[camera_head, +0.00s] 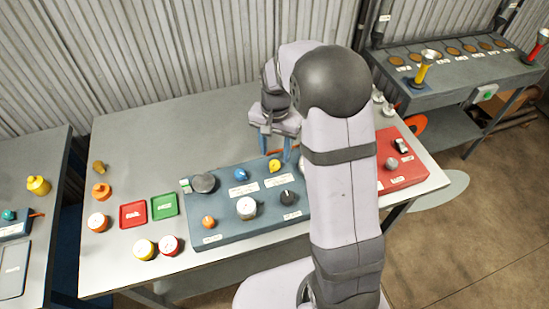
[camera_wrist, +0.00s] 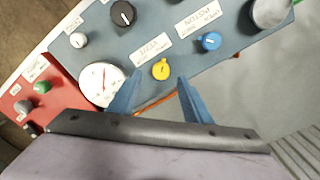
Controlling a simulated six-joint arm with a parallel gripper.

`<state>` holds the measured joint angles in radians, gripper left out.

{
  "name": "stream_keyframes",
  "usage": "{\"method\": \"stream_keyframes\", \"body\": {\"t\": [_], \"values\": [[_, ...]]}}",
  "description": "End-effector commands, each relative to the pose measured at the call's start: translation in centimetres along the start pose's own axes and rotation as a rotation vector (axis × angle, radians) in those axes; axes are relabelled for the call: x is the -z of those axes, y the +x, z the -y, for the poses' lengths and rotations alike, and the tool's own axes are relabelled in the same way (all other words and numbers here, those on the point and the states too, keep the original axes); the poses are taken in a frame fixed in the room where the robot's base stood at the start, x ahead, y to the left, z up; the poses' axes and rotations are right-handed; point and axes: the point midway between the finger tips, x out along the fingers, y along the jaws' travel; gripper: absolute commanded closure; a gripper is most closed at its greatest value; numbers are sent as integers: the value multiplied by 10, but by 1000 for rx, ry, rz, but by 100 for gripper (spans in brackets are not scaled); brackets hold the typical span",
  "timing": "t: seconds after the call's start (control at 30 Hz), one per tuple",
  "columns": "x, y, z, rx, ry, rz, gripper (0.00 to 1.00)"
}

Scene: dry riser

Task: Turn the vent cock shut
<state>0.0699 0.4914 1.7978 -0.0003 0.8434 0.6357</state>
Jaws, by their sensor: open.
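My gripper (camera_head: 277,150) is open and empty at the back edge of the blue-grey panel (camera_head: 232,234). In the wrist view its two blue fingers (camera_wrist: 160,85) stand apart. A thin orange rod (camera_wrist: 155,103) runs between and behind them, partly hidden. A yellow knob (camera_wrist: 161,69) with a pointer sits on the panel just beyond the fingertips; it also shows in the head view (camera_head: 274,166). A blue knob (camera_wrist: 209,42) is beside it.
A red panel (camera_head: 410,178) is at the right. Red (camera_head: 133,215) and green (camera_head: 165,206) trays lie left. The bench behind the panel is mostly clear.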

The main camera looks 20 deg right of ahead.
Motion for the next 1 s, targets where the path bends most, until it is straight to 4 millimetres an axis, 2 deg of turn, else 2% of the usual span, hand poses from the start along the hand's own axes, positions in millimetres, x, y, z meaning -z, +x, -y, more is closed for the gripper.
{"method": "stream_keyframes", "body": {"t": [0.07, 0.2, 0.4, 0.77, 1.0], "values": [[11, -13, 8, 16, 169, -18, 55], [9, -16, 7, 5, 428, -4, 55], [5, -16, 4, -8, 649, 6, 55], [5, -12, 4, -10, 710, 7, 55], [4, 12, 4, -12, 709, 8, 55]]}}
